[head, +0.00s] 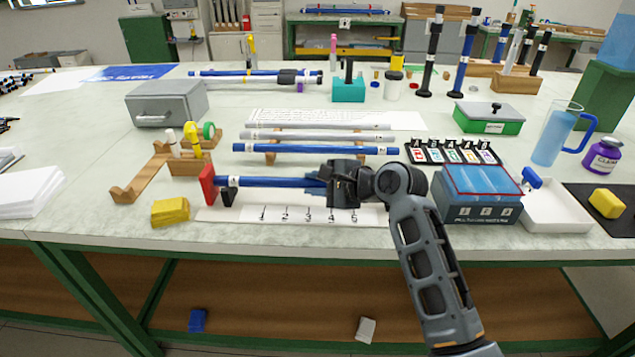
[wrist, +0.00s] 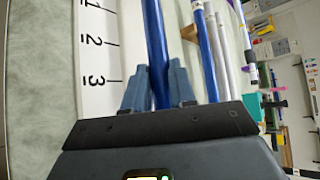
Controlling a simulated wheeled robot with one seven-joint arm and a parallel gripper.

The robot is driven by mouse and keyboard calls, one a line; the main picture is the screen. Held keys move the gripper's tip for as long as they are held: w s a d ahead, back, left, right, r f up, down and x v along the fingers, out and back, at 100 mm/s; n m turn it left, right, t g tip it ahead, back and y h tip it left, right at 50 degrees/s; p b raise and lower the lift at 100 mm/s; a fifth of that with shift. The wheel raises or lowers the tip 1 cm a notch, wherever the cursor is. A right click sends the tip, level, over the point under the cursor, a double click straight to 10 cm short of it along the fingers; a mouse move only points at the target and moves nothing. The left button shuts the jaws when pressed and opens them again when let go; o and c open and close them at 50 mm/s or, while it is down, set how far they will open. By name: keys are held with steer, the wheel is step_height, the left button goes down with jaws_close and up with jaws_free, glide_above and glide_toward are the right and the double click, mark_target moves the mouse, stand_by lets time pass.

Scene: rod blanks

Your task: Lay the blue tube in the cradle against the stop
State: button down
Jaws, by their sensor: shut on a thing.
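A blue tube (head: 270,182) lies roughly level in my gripper (head: 318,183), which is shut on its right part. In the wrist view the tube (wrist: 156,45) runs between the two fingers (wrist: 160,85). The tube's left end is at the red stop (head: 207,186), above a black cradle support (head: 228,192). I cannot tell whether the end touches the stop or the tube rests on the support. The white numbered strip (head: 295,214) lies in front of and below the tube. My gripper hides the tube's right end and whatever is under it.
Another blue tube (head: 290,148) and pale tubes (head: 310,136) lie on a wooden rack just behind. A yellow block (head: 170,211) and a wooden stand (head: 140,178) are at the left. A blue-lidded box (head: 480,207) stands right of my arm.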

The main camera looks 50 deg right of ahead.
steer(key=shift+w+a, duration=0.15)
steer(key=shift+w, duration=0.05)
steer(key=c, duration=0.8)
jaws_free()
steer(key=shift+c, duration=0.2)
steer(key=v, duration=0.8)
steer(key=shift+p, duration=0.3)
